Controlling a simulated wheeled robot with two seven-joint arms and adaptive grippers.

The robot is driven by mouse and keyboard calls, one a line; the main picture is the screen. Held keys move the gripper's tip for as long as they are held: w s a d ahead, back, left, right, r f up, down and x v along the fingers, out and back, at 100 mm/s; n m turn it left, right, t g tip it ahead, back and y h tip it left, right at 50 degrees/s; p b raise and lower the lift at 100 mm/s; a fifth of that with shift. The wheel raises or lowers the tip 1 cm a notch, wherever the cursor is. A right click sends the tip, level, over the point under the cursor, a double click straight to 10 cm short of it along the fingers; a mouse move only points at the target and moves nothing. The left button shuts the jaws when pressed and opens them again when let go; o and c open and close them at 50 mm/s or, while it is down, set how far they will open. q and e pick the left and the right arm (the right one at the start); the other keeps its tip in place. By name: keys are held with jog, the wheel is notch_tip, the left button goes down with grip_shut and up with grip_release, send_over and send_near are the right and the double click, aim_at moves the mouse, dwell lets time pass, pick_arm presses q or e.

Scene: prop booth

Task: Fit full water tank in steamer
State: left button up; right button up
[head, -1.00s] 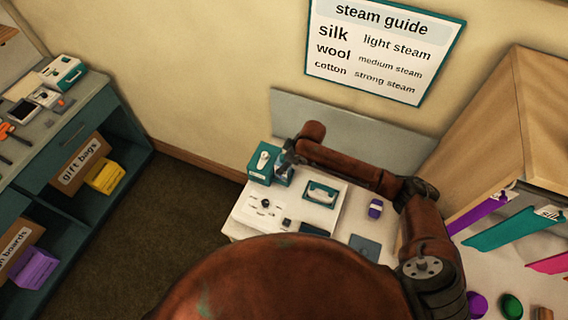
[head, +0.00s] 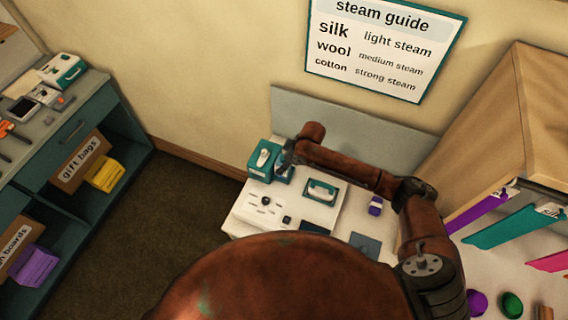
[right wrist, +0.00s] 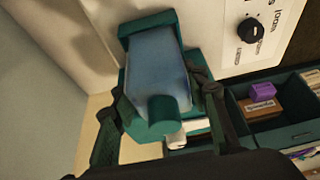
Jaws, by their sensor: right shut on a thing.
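The water tank (right wrist: 155,65) is a translucent blue block with a teal cap (right wrist: 163,112) in the right wrist view. My right gripper (right wrist: 158,105) is shut on it, with a dark finger on either side near the cap. The tank's far end lies at a teal bay (right wrist: 143,24) of the steamer; I cannot tell if it is fully seated. In the head view the steamer (head: 260,172) is a teal unit with a white handpiece at the back left of the table. My right gripper (head: 287,160) is at its right side, and the tank is mostly hidden. My left gripper is out of view.
A white panel with knobs (head: 258,212) lies in front of the steamer. A grey backboard (head: 350,133) stands behind. A teal shelf (head: 100,118) is at left across open floor.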

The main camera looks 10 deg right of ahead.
jog(key=shift+f, duration=0.3)
jog(key=shift+w+f, duration=0.1)
jog(key=shift+f, duration=0.15)
dwell(0.4)
jog(key=o, duration=1.4)
jog(key=shift+o, duration=0.2)
jog(key=v, duration=0.7)
jog(key=shift+r, duration=0.25)
